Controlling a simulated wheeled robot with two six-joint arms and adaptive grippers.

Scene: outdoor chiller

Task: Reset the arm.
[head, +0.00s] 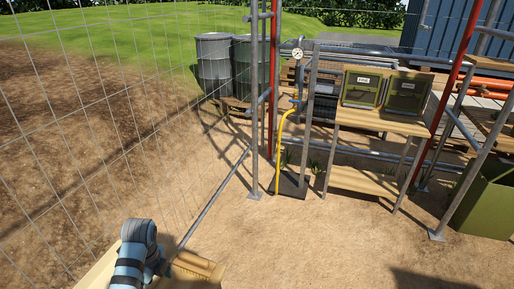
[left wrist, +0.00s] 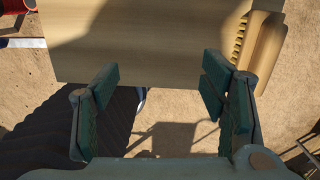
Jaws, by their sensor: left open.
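My left arm shows at the bottom of the head view, left of centre, as a pale blue-grey link with dark bands. Its jaws cannot be made out there. In the left wrist view my left gripper (left wrist: 160,85) is open. Its two dark green padded fingers stand wide apart, with nothing between them. Sandy ground and shadows show beyond the fingers. My right gripper is in neither view.
A wire mesh fence (head: 120,120) fills the left side. Ahead stand a wooden shelf (head: 385,122) with two green cases, a pressure gauge (head: 297,53) on a pipe with a yellow hose (head: 280,150), and scaffold poles. A green bin (head: 487,205) stands right. Sandy ground in front is clear.

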